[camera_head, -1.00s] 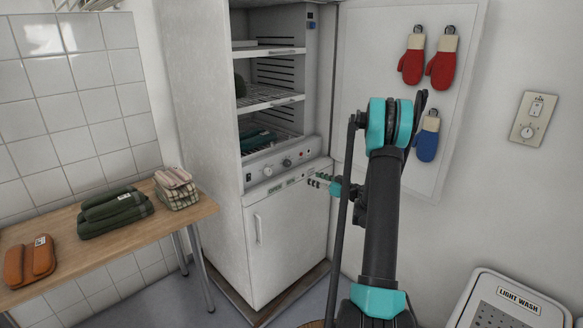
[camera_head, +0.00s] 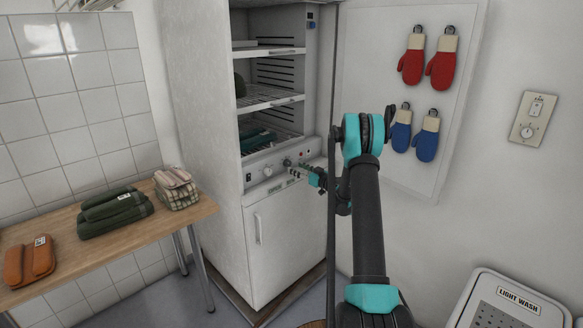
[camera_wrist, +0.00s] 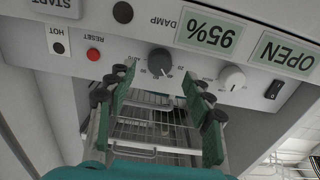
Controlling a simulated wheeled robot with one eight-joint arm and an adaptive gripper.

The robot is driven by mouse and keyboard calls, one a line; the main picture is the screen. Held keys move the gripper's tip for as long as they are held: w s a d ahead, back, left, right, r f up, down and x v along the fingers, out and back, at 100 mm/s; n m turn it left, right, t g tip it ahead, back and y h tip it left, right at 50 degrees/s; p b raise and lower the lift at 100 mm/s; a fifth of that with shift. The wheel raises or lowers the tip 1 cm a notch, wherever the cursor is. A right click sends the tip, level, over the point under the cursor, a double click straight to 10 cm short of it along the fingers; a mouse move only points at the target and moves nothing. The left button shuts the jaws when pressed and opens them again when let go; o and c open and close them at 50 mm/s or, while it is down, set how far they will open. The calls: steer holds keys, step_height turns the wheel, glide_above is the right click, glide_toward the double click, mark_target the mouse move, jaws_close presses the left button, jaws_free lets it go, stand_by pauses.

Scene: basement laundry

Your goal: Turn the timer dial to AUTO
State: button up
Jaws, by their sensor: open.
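The cabinet's control panel (camera_head: 262,170) carries a dark dial (camera_head: 287,162) and a white dial (camera_head: 267,171). In the wrist view, which shows the panel upside down, the dark dial (camera_wrist: 160,62) has a numbered scale, and the white dial (camera_wrist: 232,77) is to its right. My gripper (camera_head: 294,173) is in front of the panel's right part. In the wrist view my gripper (camera_wrist: 160,78) is open, its green fingers either side of the dark dial's line. Nothing is between them; I cannot tell whether they touch the panel.
The wrist view also shows a red RESET button (camera_wrist: 94,54), a black switch (camera_wrist: 274,89) and 95% and OPEN displays. Above the panel is the open rack compartment; below is a closed door (camera_head: 285,235). A wooden table (camera_head: 60,258) with folded cloths stands left.

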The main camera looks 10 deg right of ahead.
mark_target(289, 164)
steer(key=shift+x, duration=2.2)
steer(key=shift+s, duration=0.1)
steer(key=c, duration=1.2)
